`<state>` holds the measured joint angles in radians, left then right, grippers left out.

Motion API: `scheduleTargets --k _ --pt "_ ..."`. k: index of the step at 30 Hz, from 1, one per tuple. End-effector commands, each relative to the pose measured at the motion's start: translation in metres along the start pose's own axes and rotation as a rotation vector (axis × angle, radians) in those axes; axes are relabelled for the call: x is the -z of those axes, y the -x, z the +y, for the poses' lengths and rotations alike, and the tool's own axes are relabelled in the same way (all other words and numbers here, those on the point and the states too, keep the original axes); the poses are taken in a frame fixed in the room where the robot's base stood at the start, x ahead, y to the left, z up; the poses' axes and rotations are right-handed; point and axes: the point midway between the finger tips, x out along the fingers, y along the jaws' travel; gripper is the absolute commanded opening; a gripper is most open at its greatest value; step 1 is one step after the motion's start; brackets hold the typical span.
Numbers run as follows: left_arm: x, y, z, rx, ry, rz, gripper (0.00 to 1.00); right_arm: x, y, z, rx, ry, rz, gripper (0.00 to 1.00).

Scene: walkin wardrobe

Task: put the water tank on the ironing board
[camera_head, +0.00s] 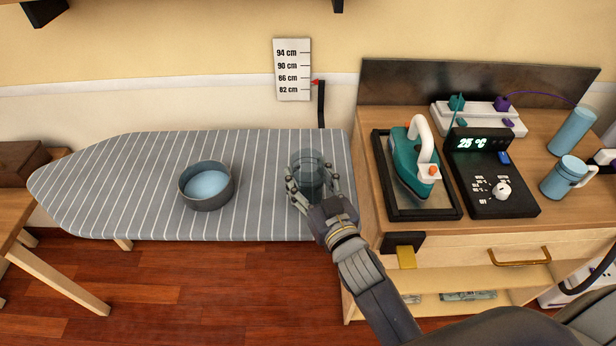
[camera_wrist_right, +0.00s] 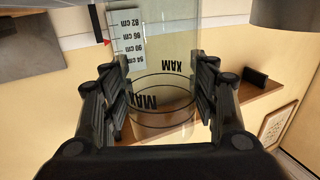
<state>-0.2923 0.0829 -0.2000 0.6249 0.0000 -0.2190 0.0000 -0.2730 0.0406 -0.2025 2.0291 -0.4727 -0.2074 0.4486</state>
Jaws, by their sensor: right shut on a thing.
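The water tank (camera_head: 308,163) is a clear, see-through cylinder at the right end of the ironing board (camera_head: 120,190), which has a grey striped cover. My right gripper (camera_head: 313,190) is shut on the tank. In the right wrist view the tank (camera_wrist_right: 163,60) stands between the two fingers (camera_wrist_right: 165,100), with "MAX" and ring lines on its wall. I cannot tell whether the tank's base touches the board or is just above it. My left gripper is not in view.
A round grey bowl (camera_head: 206,187) with pale blue inside sits mid-board. Right of the board, a wooden cabinet (camera_head: 480,235) holds a teal iron (camera_head: 412,165), a black control panel (camera_head: 490,185), a power strip (camera_head: 480,117) and a blue mug (camera_head: 563,178). The board's left part is clear.

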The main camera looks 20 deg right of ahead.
Motion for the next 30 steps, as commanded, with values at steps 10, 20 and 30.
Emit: scheduleTargets --k 10,20,30 --pt "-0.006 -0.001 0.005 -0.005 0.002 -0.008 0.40 -0.004 0.000 0.000 0.000 0.000 -0.001 0.75" --pt "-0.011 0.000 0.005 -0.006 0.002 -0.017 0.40 -0.001 0.000 0.000 0.000 0.000 0.001 0.75" --pt "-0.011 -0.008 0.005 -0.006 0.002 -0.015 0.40 -0.003 0.042 0.000 0.000 -0.002 -0.004 0.75"
